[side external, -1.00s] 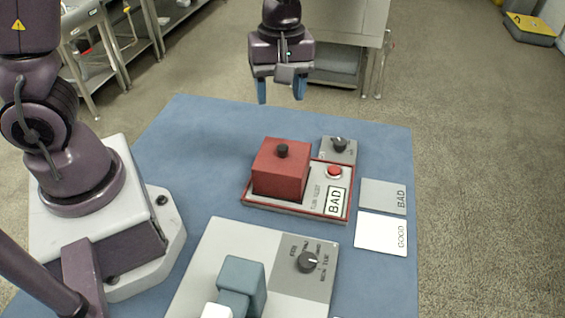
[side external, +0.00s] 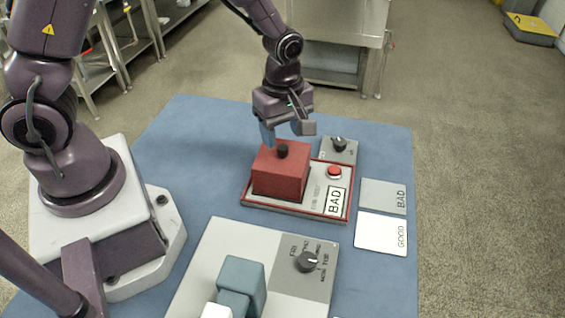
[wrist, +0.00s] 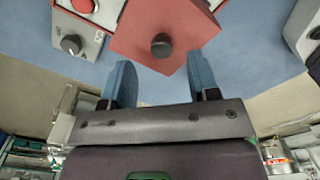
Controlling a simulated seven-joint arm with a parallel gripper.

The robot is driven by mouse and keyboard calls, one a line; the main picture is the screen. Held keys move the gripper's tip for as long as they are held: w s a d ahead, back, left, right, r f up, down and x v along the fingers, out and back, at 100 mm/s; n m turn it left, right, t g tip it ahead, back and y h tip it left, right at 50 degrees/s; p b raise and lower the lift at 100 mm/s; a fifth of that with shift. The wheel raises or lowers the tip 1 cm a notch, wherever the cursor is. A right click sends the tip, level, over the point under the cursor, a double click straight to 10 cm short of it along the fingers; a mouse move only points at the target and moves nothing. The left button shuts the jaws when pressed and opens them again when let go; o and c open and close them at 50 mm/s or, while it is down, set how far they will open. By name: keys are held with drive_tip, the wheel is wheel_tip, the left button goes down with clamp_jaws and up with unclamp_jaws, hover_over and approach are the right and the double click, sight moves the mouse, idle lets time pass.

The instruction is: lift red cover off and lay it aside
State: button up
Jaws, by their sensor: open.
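The red cover (side external: 280,172) is a box with a black knob (side external: 282,151) on top. It sits on the left part of a red-edged panel (side external: 318,203) that also carries a red button and a BAD label. My gripper (side external: 284,140) is open just above and behind the cover, partly overlapping its top edge in the side view. In the wrist view the two blue fingers of my gripper (wrist: 160,80) are spread apart. The knob (wrist: 161,46) shows beyond and between the fingertips, with nothing held. The cover's top (wrist: 150,20) fills the upper middle there.
The red button (side external: 334,171) and a grey dial box (side external: 339,147) stand close right of the cover. GOOD (side external: 382,234) and BAD (side external: 383,196) plates lie at the right. A grey machine (side external: 255,275) stands in front. The blue mat (side external: 200,150) is clear left of the cover.

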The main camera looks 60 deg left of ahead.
sight(283, 146)
wheel_tip(283, 146, down, 3)
drive_tip(key=shift+s+f, duration=0.1)
drive_tip(key=shift+f, duration=0.05)
drive_tip(key=shift+c, duration=0.2)
clamp_jaws()
